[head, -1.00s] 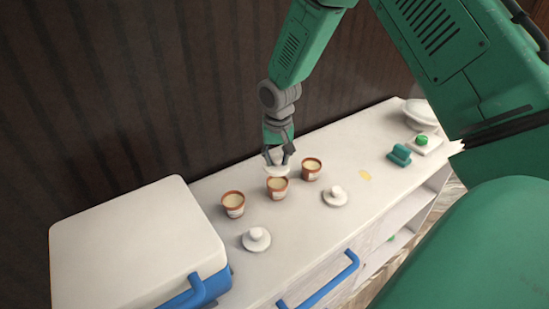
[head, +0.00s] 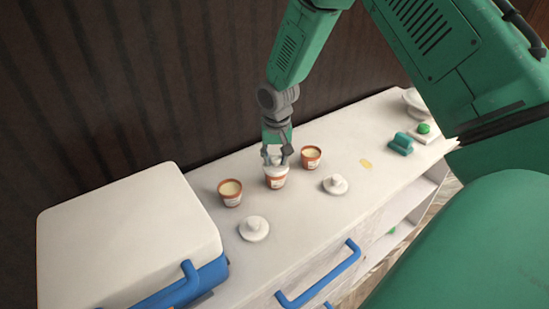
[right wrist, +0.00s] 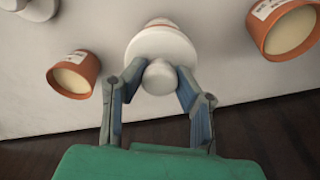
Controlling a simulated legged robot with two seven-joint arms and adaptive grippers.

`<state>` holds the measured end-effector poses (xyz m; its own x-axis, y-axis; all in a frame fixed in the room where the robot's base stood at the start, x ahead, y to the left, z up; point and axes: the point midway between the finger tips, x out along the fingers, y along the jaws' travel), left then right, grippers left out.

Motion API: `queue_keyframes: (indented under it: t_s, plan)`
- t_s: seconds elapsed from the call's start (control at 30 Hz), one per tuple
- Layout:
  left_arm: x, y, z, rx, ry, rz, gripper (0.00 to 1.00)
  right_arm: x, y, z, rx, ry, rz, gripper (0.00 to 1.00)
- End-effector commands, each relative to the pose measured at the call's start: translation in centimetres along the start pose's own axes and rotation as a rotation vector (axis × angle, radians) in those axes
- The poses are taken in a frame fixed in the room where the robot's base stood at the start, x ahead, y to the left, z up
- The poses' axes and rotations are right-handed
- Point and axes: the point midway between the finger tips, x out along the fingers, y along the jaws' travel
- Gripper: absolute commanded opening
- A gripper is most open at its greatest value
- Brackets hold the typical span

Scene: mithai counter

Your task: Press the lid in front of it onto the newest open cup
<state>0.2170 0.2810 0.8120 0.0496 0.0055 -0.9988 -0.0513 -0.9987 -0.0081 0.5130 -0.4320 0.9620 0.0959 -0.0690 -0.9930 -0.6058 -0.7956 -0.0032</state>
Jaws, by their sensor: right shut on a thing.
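Three terracotta cups stand in a row on the counter. The middle cup (head: 276,183) has a white lid (head: 273,167) on its mouth. My right gripper (head: 277,158) is shut on that lid's knob, which shows between the fingers in the right wrist view (right wrist: 159,77). The left cup (head: 230,193) and right cup (head: 311,157) are open, with pale filling. One loose lid (head: 254,228) lies in front of the left cup and another (head: 335,184) in front of the right cup. Whether the held lid is fully seated cannot be told. My left gripper is not in view.
A white-topped blue cooler box (head: 130,235) stands at the left end. A teal object (head: 401,144), a scale-like pad with a green item (head: 423,132) and a white bowl (head: 415,103) are at the right. A yellow patch (head: 366,163) lies on the counter (head: 300,215). A dark wall rises behind.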

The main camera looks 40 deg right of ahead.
Motion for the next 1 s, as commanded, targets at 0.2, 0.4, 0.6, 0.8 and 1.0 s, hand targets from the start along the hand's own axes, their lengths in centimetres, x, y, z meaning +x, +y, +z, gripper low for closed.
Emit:
queue_keyframes:
  t_s: [0.2,0.4,0.6,0.8,1.0]
  plan:
    - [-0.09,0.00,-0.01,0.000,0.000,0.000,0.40,-0.03,0.00,0.02,0.000,0.000,0.000,0.14]
    - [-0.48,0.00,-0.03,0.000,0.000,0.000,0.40,-0.19,-0.03,0.14,0.000,0.000,0.001,0.14]
    - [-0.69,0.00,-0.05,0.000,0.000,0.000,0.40,-0.21,-0.02,0.21,0.001,0.000,0.001,0.14]
    - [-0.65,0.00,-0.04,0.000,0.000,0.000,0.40,-0.15,0.00,0.19,0.001,0.000,0.000,0.14]
    - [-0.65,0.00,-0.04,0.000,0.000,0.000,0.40,-0.16,0.01,0.18,0.000,0.000,0.000,0.14]
